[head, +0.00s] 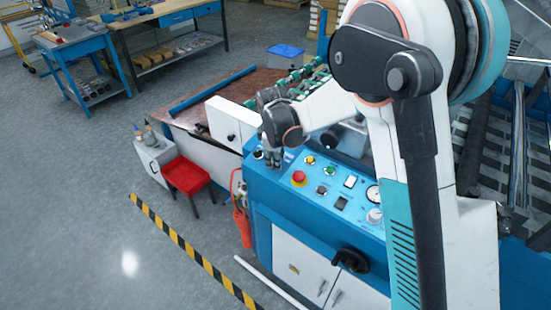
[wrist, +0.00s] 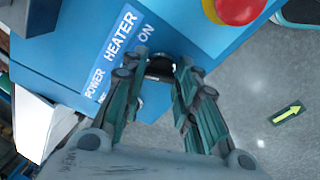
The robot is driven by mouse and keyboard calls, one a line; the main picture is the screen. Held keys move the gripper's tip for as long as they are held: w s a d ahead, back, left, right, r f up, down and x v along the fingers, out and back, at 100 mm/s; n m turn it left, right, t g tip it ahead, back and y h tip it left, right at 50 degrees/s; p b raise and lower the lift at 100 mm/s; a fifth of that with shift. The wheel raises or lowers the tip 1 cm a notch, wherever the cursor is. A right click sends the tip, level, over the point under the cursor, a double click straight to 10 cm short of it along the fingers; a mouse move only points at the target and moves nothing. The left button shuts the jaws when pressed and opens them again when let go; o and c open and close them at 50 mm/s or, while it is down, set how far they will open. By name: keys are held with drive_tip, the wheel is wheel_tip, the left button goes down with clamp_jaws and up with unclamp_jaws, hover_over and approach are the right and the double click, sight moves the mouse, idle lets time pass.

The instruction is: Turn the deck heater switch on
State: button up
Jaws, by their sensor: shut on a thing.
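The blue control panel (head: 328,182) stands in the middle of the head view. My gripper (head: 274,164) reaches down onto the panel's left end. In the wrist view my gripper (wrist: 161,78) has its two fingers closed around a dark round knob, the heater switch (wrist: 159,67). The white-on-blue label "HEATER" (wrist: 120,36) and the word "ON" lie beside it, with "POWER" further down. The fingers hide much of the switch, so I cannot tell which way it is turned. In the head view my gripper hides the switch.
A red mushroom button (wrist: 238,10) sits close to my gripper; it also shows in the head view (head: 299,178). Another dark knob (head: 258,155) is just left of my gripper. Gauges and small buttons fill the right of the panel. A red stool (head: 186,174) stands left.

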drive_tip(key=m+b, duration=0.1)
drive_tip(key=m, duration=0.4)
drive_tip(key=shift+s+f, duration=0.1)
drive_tip(key=m, duration=0.5)
drive_tip(key=shift+a+t+h+b, duration=0.15)
drive_tip(key=shift+t+h+b, duration=0.15)
drive_tip(key=shift+t+b, duration=0.1)
drive_tip(key=shift+m, duration=0.3)
drive_tip(key=o, duration=1.1)
drive_tip(key=shift+c, duration=0.2)
drive_tip(key=v, duration=1.2)
